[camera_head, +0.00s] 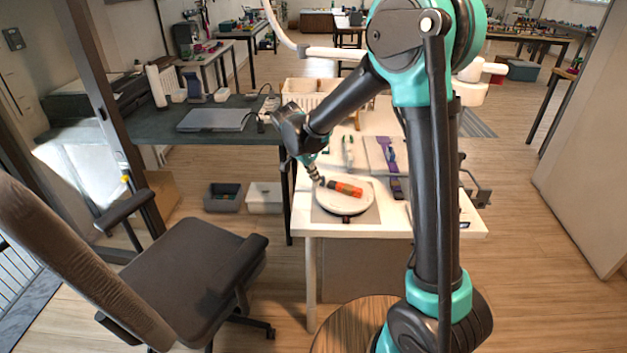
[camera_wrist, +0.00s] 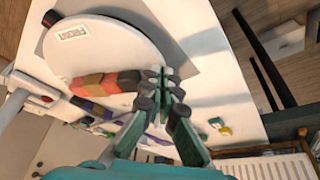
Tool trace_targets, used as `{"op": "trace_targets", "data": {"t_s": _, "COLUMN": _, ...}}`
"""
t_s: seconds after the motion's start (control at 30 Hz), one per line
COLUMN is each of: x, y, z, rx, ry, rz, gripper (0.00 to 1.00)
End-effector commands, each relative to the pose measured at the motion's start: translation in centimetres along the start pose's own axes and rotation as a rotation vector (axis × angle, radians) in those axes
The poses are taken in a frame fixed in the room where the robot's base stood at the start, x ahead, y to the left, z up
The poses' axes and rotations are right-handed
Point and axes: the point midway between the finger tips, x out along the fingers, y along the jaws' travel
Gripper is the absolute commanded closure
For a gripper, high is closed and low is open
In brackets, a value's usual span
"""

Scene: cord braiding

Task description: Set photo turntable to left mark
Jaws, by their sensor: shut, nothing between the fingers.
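The photo turntable is a round white disc (camera_head: 350,204) on a grey mat at the white table's near end. In the wrist view the disc (camera_wrist: 115,48) fills the upper left and carries a small printed label (camera_wrist: 75,33). An orange-red segmented piece (camera_head: 345,188) lies on the disc; it also shows in the wrist view (camera_wrist: 105,82). My gripper (camera_head: 319,181) is shut and empty at the disc's left side. I cannot make out the left mark.
A purple strap (camera_head: 393,170) lies on the table right of the disc. A pale bin (camera_head: 310,90) stands behind. A dark desk (camera_head: 150,125) with a laptop (camera_head: 215,120) is at the left. An office chair (camera_head: 190,265) stands front left, with open floor beyond it.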

Motion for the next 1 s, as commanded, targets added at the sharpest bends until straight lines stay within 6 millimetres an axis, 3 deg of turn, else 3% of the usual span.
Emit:
{"op": "trace_targets", "data": {"t_s": 0.8, "x": 1.4, "y": -2.0, "z": -3.4, "rx": 0.377, "ry": 0.000, "rz": 0.151, "gripper": 1.00}}
{"op": "trace_targets", "data": {"t_s": 1.0, "x": 1.7, "y": -2.2, "z": -4.3, "rx": 0.393, "ry": 0.000, "rz": 0.157, "gripper": 1.00}}
